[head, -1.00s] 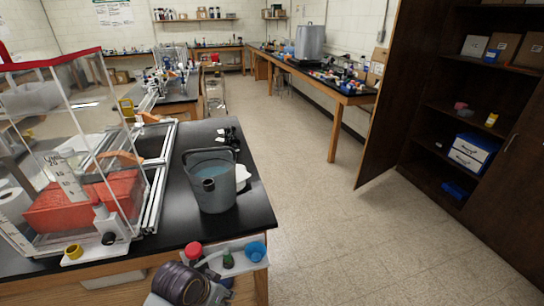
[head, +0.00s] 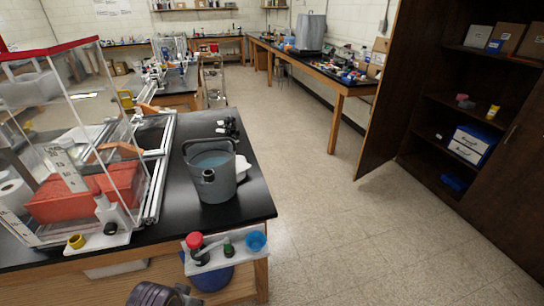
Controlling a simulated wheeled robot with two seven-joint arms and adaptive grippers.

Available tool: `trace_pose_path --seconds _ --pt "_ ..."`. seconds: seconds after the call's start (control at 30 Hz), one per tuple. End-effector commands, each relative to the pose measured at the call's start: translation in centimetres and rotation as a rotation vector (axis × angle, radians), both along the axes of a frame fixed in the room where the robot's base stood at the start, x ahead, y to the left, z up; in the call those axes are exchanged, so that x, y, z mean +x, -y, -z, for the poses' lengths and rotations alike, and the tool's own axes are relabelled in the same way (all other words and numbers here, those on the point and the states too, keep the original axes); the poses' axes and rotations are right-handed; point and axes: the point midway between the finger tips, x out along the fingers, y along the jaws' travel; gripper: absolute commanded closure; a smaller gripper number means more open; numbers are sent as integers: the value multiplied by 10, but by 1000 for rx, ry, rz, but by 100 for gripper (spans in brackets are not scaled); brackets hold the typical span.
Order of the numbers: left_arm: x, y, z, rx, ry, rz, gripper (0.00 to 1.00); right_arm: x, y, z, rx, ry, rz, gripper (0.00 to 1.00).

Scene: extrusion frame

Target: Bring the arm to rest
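Neither gripper shows in the head view. A dark rounded part (head: 158,294), which looks like a link of my own arm, shows at the bottom edge, left of centre. Its far end is cut off by the picture edge, so I cannot tell which arm it is. The aluminium extrusion frame (head: 156,190) lies on the black bench top (head: 240,208) at the left. A clear-walled enclosure with a red top edge (head: 50,51) stands by it, with red-orange bins (head: 60,204) inside.
A grey bucket (head: 214,185) with bluish contents stands near the bench's right side. A small white shelf (head: 226,257) with a red-capped bottle (head: 196,243) and a blue cup (head: 256,241) juts from the front edge. Open floor (head: 310,200) lies right, before a dark cabinet (head: 452,100).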

Motion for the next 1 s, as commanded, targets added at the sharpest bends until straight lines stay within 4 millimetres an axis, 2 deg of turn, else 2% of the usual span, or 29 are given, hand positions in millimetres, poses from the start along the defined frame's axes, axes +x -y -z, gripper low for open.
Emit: trace_pose_path --seconds 0.27,0.47,0.73,1.0 --pt "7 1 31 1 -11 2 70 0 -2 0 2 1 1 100" --pt "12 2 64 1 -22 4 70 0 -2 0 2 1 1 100" --pt "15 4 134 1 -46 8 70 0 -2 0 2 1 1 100" --pt "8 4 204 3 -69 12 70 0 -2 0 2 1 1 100"
